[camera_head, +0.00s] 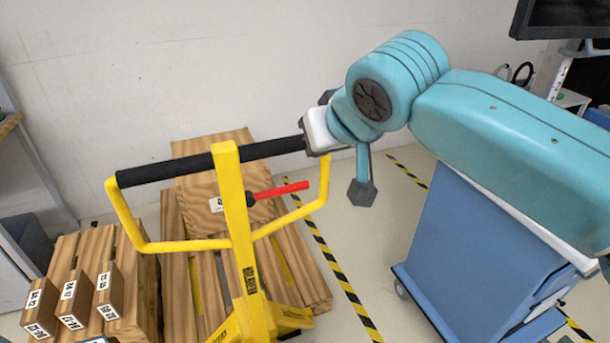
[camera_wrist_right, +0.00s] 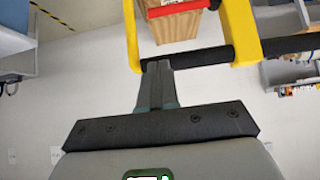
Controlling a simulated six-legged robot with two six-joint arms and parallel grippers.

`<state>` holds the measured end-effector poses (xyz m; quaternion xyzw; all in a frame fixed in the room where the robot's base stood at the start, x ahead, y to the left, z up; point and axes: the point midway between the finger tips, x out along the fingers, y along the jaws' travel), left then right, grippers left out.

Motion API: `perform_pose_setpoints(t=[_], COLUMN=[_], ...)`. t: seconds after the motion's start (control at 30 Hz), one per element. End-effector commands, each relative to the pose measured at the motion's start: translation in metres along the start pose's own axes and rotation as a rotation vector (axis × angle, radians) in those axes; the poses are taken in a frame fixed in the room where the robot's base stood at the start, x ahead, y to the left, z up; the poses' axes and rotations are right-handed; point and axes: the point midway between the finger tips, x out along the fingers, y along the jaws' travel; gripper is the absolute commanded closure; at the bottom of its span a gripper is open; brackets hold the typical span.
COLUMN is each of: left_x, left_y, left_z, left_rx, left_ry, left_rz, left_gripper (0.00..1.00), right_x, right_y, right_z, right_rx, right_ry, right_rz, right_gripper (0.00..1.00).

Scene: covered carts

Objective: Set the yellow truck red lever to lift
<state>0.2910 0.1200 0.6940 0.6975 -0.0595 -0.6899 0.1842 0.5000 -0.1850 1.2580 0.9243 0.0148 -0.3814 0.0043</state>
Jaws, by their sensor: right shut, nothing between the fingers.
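The yellow truck (camera_head: 233,190) stands at the left of centre in the head view, its looped handle topped by a black grip bar (camera_head: 150,174). The red lever (camera_head: 280,192) sticks out to the right from a dark pivot inside the loop, below the bar. In the wrist view a red strip that looks like the lever (camera_wrist_right: 180,9) shows at the top. My right gripper (camera_head: 305,138) is at the right end of the bar, above the lever. Its fingers (camera_wrist_right: 157,68) are shut and empty, overlapping the bar's end; contact is unclear. My left gripper is out of view.
A wooden pallet and crate (camera_head: 205,147) stand behind the truck, with small labelled wooden blocks (camera_head: 75,300) at lower left. A blue covered cart (camera_head: 455,240) stands at right, under my arm. Yellow-black floor tape (camera_head: 340,275) runs between cart and truck.

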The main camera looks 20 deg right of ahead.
Motion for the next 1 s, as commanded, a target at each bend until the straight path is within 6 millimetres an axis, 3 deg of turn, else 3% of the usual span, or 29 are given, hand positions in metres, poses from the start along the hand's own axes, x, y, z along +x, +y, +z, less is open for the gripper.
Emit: perform_pose_setpoints(t=[0.5,0.7,1.0], left_x=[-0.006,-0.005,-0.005], left_y=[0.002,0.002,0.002], left_z=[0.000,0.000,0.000], left_rx=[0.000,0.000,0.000], left_ry=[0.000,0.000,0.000], left_rz=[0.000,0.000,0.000], left_gripper=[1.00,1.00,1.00], right_x=[0.103,0.119,0.124], right_y=[0.000,-0.001,-0.001], right_z=[0.008,0.026,0.030], right_rx=[-0.003,-0.002,-0.002], right_ry=[-0.007,-0.006,-0.004], right_rz=[-0.001,-0.001,-0.002], right_gripper=[1.00,1.00,1.00])
